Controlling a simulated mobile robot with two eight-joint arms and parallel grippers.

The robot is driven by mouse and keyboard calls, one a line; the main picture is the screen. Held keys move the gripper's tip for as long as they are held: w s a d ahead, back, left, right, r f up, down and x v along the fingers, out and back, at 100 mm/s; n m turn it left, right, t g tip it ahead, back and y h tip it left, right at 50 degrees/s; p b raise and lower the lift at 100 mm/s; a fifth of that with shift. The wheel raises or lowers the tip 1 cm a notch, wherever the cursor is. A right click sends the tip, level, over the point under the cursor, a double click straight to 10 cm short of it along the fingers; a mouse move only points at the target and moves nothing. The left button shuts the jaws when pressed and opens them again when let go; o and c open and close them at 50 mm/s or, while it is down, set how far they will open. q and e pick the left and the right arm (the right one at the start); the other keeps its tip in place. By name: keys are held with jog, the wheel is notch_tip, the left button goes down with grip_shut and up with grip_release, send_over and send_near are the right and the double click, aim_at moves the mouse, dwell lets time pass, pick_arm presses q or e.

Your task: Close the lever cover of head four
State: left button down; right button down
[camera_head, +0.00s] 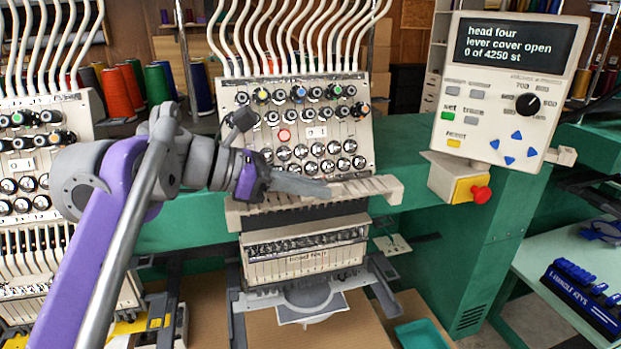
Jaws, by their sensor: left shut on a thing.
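Head four (262,262) stands in the middle, with rows of tension knobs on its cream upper panel and a small name label lower down. Its cream lever cover (375,188) juts out below the knobs like a ledge, with a dark gap beneath it. My left gripper (318,188), on the purple and grey arm from the left, is shut on the lever cover near its middle. The fingers hide part of the cover. My right gripper is not in view.
A control panel (505,85) at the right reads "head four, lever cover open, 0 of 4250 st". Below it is a red stop button (481,194). Another head (30,215) stands at the left. White thread tubes rise above both heads.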

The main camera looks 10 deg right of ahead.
pick_arm(q)
jog(key=shift+s+f+m+t, duration=0.45)
jog(key=shift+f+m, duration=0.15)
jog(key=shift+f, duration=0.25)
pick_arm(e)
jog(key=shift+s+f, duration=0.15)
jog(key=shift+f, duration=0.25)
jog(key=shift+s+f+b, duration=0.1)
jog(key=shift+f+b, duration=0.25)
jog(key=shift+b, duration=0.1)
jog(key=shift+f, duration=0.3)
pick_arm(q)
jog(key=w+f+m+t+h, duration=0.2)
jog(key=w+f+m+t, duration=0.2)
jog(key=f+m, duration=0.6)
jog(key=shift+f+m+t, duration=0.4)
jog(key=shift+f+t, duration=0.25)
jog(key=shift+f, duration=0.2)
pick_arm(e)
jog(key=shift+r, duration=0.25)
pick_arm(q)
jog(key=shift+a+f, duration=0.1)
jog(key=shift+f, duration=0.05)
